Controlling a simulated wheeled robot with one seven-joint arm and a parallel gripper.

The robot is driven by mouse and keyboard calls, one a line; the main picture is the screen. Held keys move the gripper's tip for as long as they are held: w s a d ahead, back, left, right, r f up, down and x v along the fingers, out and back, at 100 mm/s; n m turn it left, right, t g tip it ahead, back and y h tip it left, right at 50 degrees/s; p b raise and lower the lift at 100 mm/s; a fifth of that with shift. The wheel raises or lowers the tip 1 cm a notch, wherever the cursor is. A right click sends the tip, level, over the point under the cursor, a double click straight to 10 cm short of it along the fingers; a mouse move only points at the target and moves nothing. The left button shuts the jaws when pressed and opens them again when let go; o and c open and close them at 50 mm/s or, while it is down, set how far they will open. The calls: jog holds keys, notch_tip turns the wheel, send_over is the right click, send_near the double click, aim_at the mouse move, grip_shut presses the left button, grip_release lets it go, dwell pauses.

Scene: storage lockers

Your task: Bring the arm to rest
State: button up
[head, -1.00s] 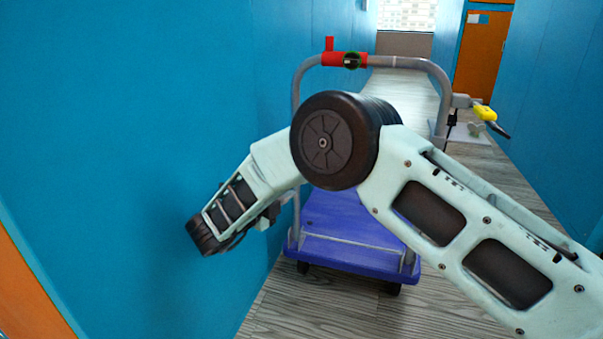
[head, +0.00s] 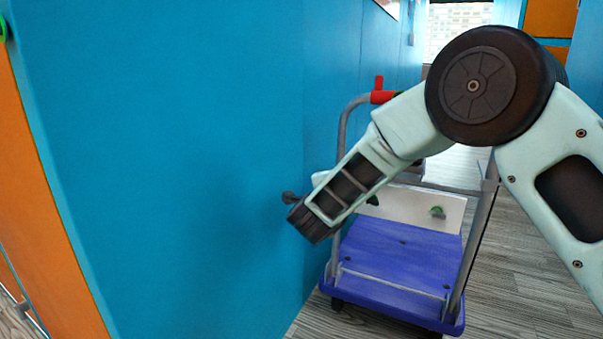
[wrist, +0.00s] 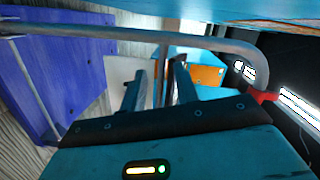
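My arm crosses the right half of the head view, bent at a large black joint, with its far part sloping down and left. My gripper (wrist: 158,72) shows in the wrist view with its two dark fingers apart and nothing between them. In the head view the gripper is mostly hidden behind the wrist, in front of the blue wall (head: 190,160). A trolley with a blue deck (head: 400,262) and a grey handle stands behind the arm. Its deck also shows at the left of the wrist view (wrist: 65,65).
The blue wall stands close on the left, with an orange panel (head: 40,190) at its near edge. A red piece (head: 382,97) sits on the trolley handle. A white board (head: 425,207) shows beyond the deck. Wood-look floor (head: 530,270) is open at the right.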

jog(key=s+d+f+n+g+y, duration=0.3)
jog(key=s+d+n+g, duration=0.5)
jog(key=s+d, duration=0.65)
jog(key=s+d+f+n+g+y, duration=0.2)
jog(key=s+d+n+g, duration=0.55)
jog(key=s, duration=1.15)
jog(key=s+a+r+n+y+p, duration=0.1)
jog(key=s+a+r+n+p, duration=0.3)
jog(key=s+a, duration=0.4)
jog(key=s+a+r+n+p, duration=0.3)
jog(key=s+a+r+n, duration=0.3)
jog(key=a, duration=0.3)
notch_tip(320, 180, up, 35)
jog(key=p, duration=3.6)
jog(key=shift+w, duration=0.4)
jog(key=shift+a+n, duration=0.1)
jog(key=shift+n, duration=0.15)
